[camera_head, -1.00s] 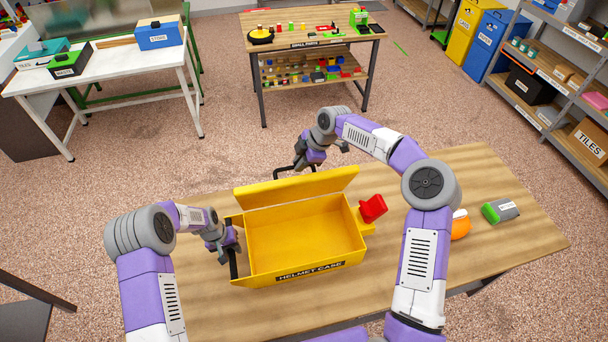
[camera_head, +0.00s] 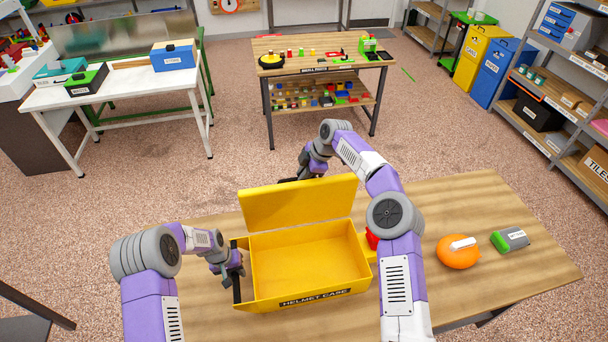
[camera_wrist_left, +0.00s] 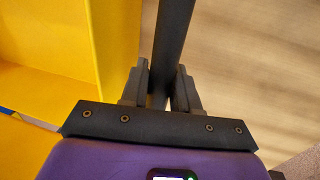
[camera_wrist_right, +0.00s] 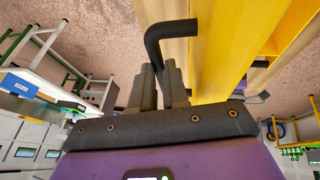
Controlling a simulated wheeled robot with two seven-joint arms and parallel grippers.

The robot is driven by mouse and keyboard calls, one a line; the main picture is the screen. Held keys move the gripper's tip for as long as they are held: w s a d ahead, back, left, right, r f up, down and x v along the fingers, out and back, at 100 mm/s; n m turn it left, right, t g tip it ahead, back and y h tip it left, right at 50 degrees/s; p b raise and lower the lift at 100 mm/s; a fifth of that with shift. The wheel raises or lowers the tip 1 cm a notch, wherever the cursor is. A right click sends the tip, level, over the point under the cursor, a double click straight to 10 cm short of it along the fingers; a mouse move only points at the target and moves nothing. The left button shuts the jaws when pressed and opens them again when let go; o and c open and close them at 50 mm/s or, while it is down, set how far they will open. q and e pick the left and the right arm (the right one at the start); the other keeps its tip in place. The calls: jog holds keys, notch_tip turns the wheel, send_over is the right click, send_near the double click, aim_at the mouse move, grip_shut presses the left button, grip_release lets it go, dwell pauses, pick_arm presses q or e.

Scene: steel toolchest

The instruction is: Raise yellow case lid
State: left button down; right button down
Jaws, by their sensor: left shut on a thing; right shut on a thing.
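The yellow case (camera_head: 310,262), labelled HELMET CASE, stands on the wooden table with its empty inside showing. Its lid (camera_head: 299,203) is raised at the back and stands nearly upright. My left gripper (camera_head: 233,269) is shut on the black side handle (camera_head: 237,287) at the case's left end; the handle runs between the fingers in the left wrist view (camera_wrist_left: 168,60). My right gripper (camera_wrist_right: 162,88) is behind the lid, shut on a black bent lid handle (camera_wrist_right: 165,38). In the head view the lid and my arm largely hide that grip.
An orange helmet (camera_head: 458,252) and a green-grey box (camera_head: 510,240) lie on the table (camera_head: 480,200) to the right of the case. A red part (camera_head: 372,239) at the case's right end is partly behind my right arm. A shelf rack stands far right.

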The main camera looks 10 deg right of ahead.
jog(key=shift+w+r, duration=0.1)
jog(key=shift+r, duration=0.15)
jog(key=c, duration=1.4)
grip_release()
jog(key=shift+o, duration=1.4)
jog(key=shift+f, duration=0.1)
jog(key=v, duration=1.2)
